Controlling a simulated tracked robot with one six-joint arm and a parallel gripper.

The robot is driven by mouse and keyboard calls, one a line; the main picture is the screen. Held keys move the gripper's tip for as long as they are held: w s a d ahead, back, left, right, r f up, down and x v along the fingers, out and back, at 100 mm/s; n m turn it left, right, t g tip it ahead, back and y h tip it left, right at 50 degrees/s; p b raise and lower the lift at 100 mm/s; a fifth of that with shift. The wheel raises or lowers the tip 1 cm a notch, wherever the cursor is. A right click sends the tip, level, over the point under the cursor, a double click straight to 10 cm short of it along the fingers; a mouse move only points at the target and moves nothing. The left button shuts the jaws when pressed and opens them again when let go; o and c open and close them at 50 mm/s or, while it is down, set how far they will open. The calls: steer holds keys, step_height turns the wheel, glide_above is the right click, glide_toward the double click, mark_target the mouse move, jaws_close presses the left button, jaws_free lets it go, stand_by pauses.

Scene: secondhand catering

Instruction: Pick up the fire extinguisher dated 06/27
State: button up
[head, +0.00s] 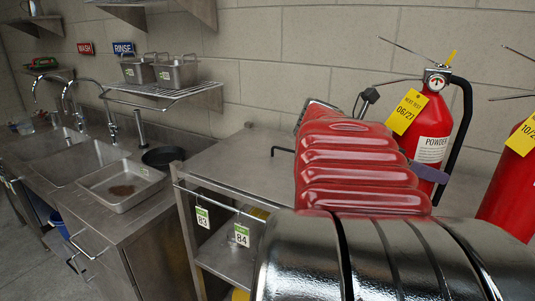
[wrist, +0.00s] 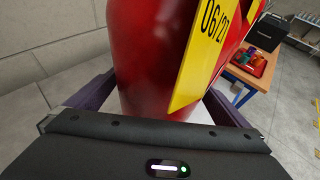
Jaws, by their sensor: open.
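The fire extinguisher (head: 428,130) with a yellow tag (head: 406,112) stands upright on the steel table, behind my arm in the head view. In the wrist view the tag (wrist: 207,50) reads 06/27, and the red body (wrist: 150,50) fills the middle. My gripper (wrist: 160,106) is open, with one dark purple finger on each side of the body. I cannot tell whether the fingers touch it. In the head view one finger shows across the extinguisher, below its white label; my red and black arm hides the rest.
A second red extinguisher (head: 508,195) with a yellow tag starting "10/2" stands close on the right, partly cut off. The steel table (head: 235,160) is clear on the left.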

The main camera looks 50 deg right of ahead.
mark_target(419, 142)
stand_by(0.4)
steer(key=c, duration=1.8)
steer(key=shift+r, duration=0.25)
steer(key=shift+c, duration=0.9)
steer(key=shift+r, duration=0.1)
steer(key=shift+r, duration=0.7)
step_height(419, 142, up, 2)
steer(key=w+a, duration=1.1)
steer(key=a, duration=0.3)
steer(key=shift+w+f, duration=0.1)
